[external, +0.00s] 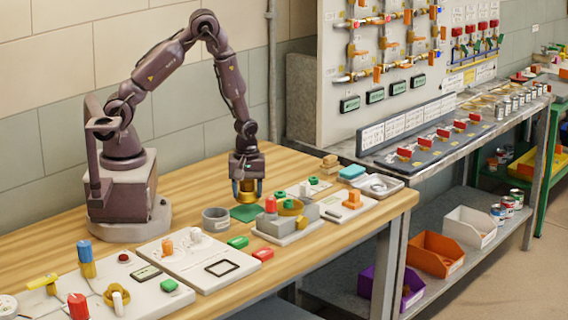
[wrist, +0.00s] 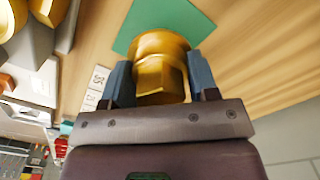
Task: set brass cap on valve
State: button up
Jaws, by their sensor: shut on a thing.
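My gripper (external: 246,193) is shut on the brass cap (external: 247,187), a gold-coloured round piece that sits between the two blue-grey fingers. In the wrist view the cap (wrist: 160,70) fills the space between the fingers, with the green mat (wrist: 150,18) behind it. In the external view the cap is over the green mat (external: 245,213); the height of the gap is hard to tell. A grey valve body (external: 288,229) with brass and red parts on top stands just right of my gripper. Part of it shows at upper left in the wrist view (wrist: 30,65).
A grey cup (external: 216,219) stands left of the mat. Panels with knobs (external: 168,245) cover the front left. Bare wood lies behind my gripper.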

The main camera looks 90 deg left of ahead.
jog(key=r, duration=0.5)
jog(key=shift+w+d+r, duration=0.1)
jog(key=shift+d+r, duration=0.25)
jog(key=shift+r, duration=0.05)
jog(key=w+d+r+m, duration=0.2)
jog(key=w+d, duration=0.3)
jog(key=w, duration=0.1)
jog(key=n, duration=0.2)
send_near(288, 202)
jog(key=a, duration=0.1)
jog(key=shift+f, duration=3.1)
jog(key=shift+f, duration=1.1)
jog(key=o, duration=1.1)
